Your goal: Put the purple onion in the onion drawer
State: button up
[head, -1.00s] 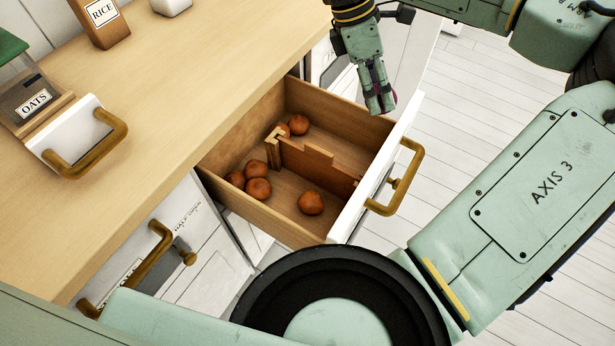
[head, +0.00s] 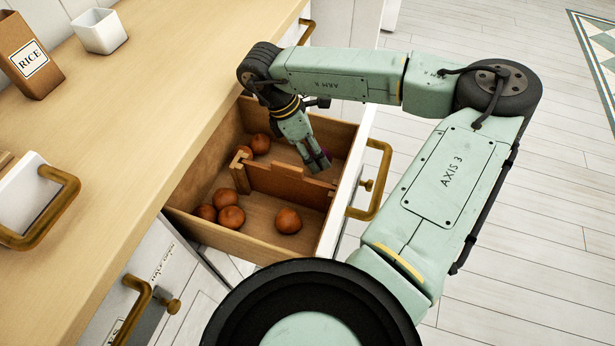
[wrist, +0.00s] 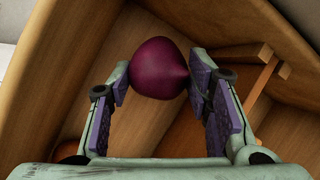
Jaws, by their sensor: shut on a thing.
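My gripper (wrist: 159,85) is shut on the purple onion (wrist: 158,68), a dark purple bulb between the finger pads in the wrist view. In the head view my gripper (head: 320,163) is over the right rear compartment of the open wooden drawer (head: 231,247); the onion there is almost wholly hidden by the fingers. I cannot tell whether the onion touches the drawer floor. The drawer holds several brown onions: one (head: 288,220) in the front compartment, others (head: 231,217) at its left, and two (head: 260,143) at the back left.
A low notched wooden divider (head: 290,185) crosses the drawer close to my gripper. The drawer's white front has a brass handle (head: 374,185). A rice box (head: 28,55) and a white cup (head: 99,32) stand on the wooden counter (head: 150,110).

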jog(key=shift+f+p, duration=0.65)
jog(key=shift+f, duration=2.5)
jog(key=shift+f, duration=0.1)
jog(key=o, duration=1.3)
jog(key=shift+o, duration=0.2)
jog(key=b+v, duration=0.3)
jog(key=v, duration=0.9)
